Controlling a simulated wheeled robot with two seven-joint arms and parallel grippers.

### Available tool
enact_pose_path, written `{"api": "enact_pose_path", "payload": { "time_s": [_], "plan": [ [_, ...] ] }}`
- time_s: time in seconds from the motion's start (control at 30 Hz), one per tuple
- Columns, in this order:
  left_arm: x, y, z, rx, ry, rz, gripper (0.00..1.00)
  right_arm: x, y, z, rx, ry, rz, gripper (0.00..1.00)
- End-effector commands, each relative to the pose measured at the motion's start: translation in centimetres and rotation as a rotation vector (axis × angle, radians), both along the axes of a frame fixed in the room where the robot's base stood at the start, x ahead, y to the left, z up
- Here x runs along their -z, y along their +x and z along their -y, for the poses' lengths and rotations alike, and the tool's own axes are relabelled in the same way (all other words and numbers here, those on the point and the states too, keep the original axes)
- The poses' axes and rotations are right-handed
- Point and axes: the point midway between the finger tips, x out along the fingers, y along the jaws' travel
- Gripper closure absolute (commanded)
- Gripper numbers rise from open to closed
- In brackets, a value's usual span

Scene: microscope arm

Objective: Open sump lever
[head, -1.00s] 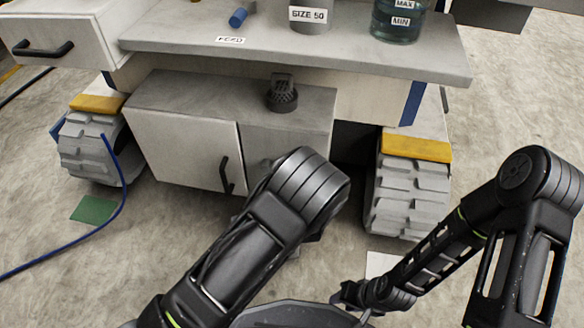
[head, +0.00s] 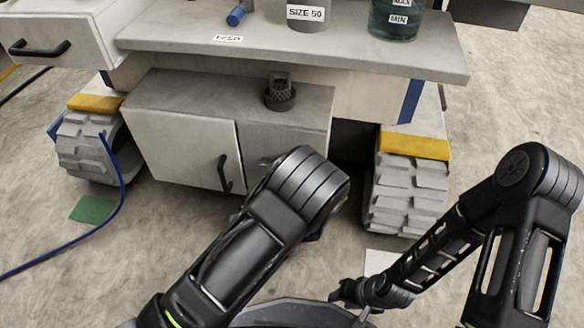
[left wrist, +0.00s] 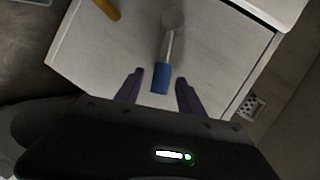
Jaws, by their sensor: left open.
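The sump lever, a metal shaft with a blue grip (left wrist: 160,79), hangs from a round pivot on a pale panel (left wrist: 90,60) in the left wrist view. My left gripper (left wrist: 159,76) is open, one finger on each side of the blue grip. Gaps show on both sides; I cannot tell how deep the grip sits between the fingers.
A grey cabinet (head: 180,145) with a black handle stands under a bench top (head: 350,55). A dark round cap (head: 280,95) sits on the cabinet. Treaded wheels (head: 408,195) flank it. A blue hose (head: 75,250) lies on the left floor. A yellow bar (left wrist: 108,8) shows near the lever.

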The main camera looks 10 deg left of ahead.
Motion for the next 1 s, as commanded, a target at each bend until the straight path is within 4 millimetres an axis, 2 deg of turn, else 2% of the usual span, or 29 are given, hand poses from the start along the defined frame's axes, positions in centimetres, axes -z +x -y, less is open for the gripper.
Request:
{"api": "enact_pose_path", "payload": {
  "time_s": [0.5,1.0],
  "plan": [
    [-2.2,-6.5,1.7,0.001,0.001,-0.002,0.54,-3.0,-0.5,0.0,-0.006,0.001,-0.011,0.64],
    [-2.2,-6.9,1.8,0.001,0.001,-0.001,0.54,-2.9,-0.5,0.0,-0.006,0.001,-0.012,0.64]
  ]
}}
